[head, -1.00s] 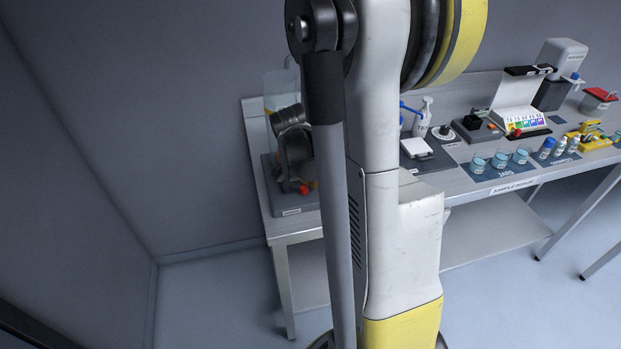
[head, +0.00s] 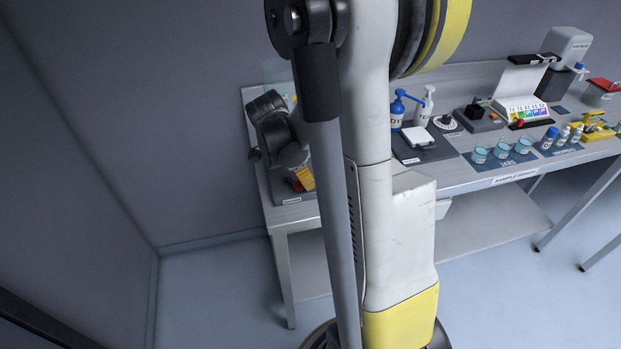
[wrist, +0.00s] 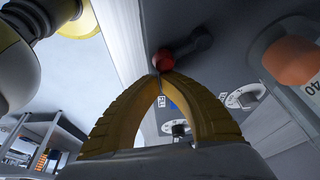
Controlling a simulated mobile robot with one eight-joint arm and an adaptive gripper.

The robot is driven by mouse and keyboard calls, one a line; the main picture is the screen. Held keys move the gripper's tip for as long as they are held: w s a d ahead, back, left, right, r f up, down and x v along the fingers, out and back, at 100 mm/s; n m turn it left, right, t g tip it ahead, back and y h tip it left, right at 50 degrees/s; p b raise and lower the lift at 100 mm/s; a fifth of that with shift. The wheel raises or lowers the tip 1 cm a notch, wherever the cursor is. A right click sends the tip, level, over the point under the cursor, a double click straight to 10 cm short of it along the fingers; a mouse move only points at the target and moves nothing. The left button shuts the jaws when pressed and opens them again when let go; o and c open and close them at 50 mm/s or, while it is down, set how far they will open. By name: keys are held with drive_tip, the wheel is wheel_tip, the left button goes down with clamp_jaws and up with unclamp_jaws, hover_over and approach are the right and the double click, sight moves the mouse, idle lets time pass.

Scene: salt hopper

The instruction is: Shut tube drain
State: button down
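A dark lever with a red ball knob (wrist: 163,60) shows just beyond my fingertips in the wrist view. The lever runs up and right from the knob on a grey panel. In the head view a small red spot (head: 297,186) shows beside my fingers at the bench's left end. My gripper (wrist: 160,76) has yellow ribbed fingers that meet at their tips, with nothing visible between them. The tips look close to or against the knob; contact is unclear. My yellow fingers also show in the head view (head: 304,178). The tube and drain outlet are mostly hidden behind my arm.
An orange round part (wrist: 291,61) and white dials (wrist: 243,97) lie right of the fingers. In the head view, pump bottles (head: 397,110), a scale (head: 418,138) and jars (head: 501,150) stand farther right on the bench. A wall is on the left.

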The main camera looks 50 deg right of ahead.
drive_tip(key=shift+a+m, duration=0.35)
drive_tip(key=shift+m, duration=0.25)
drive_tip(key=shift+a, duration=0.35)
drive_tip(key=shift+s, duration=0.1)
drive_tip(key=shift+s+a, duration=0.1)
drive_tip(key=shift+s, duration=0.7)
drive_tip(key=shift+r, duration=0.1)
